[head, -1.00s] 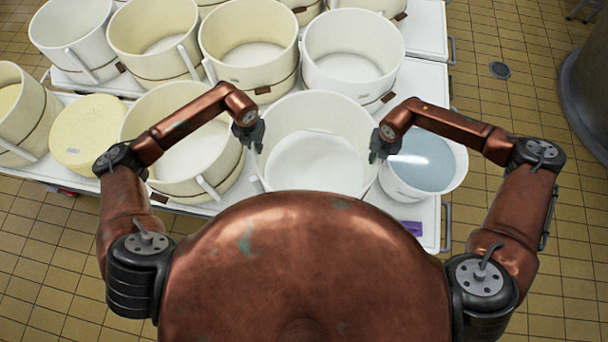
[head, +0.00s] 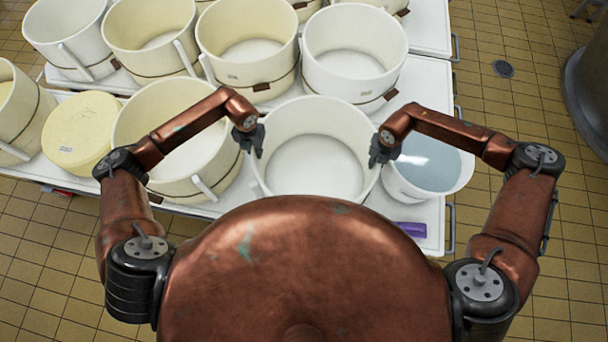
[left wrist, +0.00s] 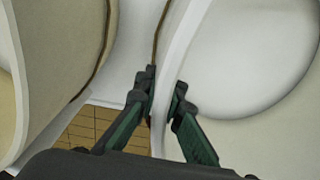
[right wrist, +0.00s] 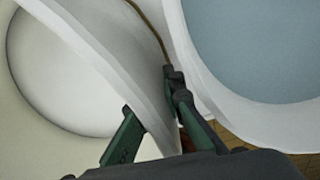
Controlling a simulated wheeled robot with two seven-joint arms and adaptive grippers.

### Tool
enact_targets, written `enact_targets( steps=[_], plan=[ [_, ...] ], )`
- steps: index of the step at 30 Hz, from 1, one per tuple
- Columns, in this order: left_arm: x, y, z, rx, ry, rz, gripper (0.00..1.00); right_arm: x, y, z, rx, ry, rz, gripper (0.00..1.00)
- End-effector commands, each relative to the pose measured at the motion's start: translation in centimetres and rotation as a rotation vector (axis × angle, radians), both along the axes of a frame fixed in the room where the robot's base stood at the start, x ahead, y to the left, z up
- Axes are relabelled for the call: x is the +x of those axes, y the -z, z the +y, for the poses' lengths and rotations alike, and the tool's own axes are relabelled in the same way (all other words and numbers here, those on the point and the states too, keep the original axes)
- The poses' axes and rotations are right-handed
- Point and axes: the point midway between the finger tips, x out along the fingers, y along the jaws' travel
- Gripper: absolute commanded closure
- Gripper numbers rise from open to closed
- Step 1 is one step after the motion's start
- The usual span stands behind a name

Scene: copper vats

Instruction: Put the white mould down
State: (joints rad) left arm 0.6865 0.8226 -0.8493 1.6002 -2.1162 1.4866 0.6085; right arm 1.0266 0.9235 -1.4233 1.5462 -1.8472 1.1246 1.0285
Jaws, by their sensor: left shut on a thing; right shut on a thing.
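The white mould (head: 308,114) is a wide round tub, open at the top, at the front of the white table between my two grippers. My left gripper (head: 255,142) is shut on the left side of its rim. In the left wrist view the mould's wall (left wrist: 187,40) passes between the fingers (left wrist: 163,98). My right gripper (head: 378,154) is shut on the right side of its rim. In the right wrist view the wall (right wrist: 118,68) runs between the fingers, partly hidden by them. The mould looks roughly level. I cannot tell whether its base touches the table.
A cream mould (head: 150,125) stands close on the left, and a white bucket of bluish liquid (head: 432,163) close on the right. Several more moulds stand behind. A yellow cheese wheel (head: 80,130) lies further left. A purple object (head: 411,229) lies at the table's front right.

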Motion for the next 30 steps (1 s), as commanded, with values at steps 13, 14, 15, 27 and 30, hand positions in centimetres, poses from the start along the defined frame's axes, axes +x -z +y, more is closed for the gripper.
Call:
enact_targets(
  steps=[13,14,15,27,30],
  plan=[
    [0.0,0.5,0.1,0.002,-0.001,0.002,0.74,0.0,0.5,-0.1,-0.002,0.001,0.001,0.74],
    [0.0,0.5,0.1,0.001,-0.001,0.002,0.74,0.0,0.5,-0.1,-0.002,0.001,0.001,0.74],
    [0.0,0.5,0.1,0.001,-0.001,0.002,0.74,0.0,0.5,-0.1,-0.002,0.001,0.001,0.74],
    [0.1,-3.1,0.1,0.002,0.001,-0.002,0.74,0.0,0.5,0.0,0.0,0.0,0.001,0.74],
    [0.2,-5.3,0.1,0.002,0.001,-0.002,0.74,0.0,0.5,0.0,0.0,0.0,0.001,0.74]
  ],
)
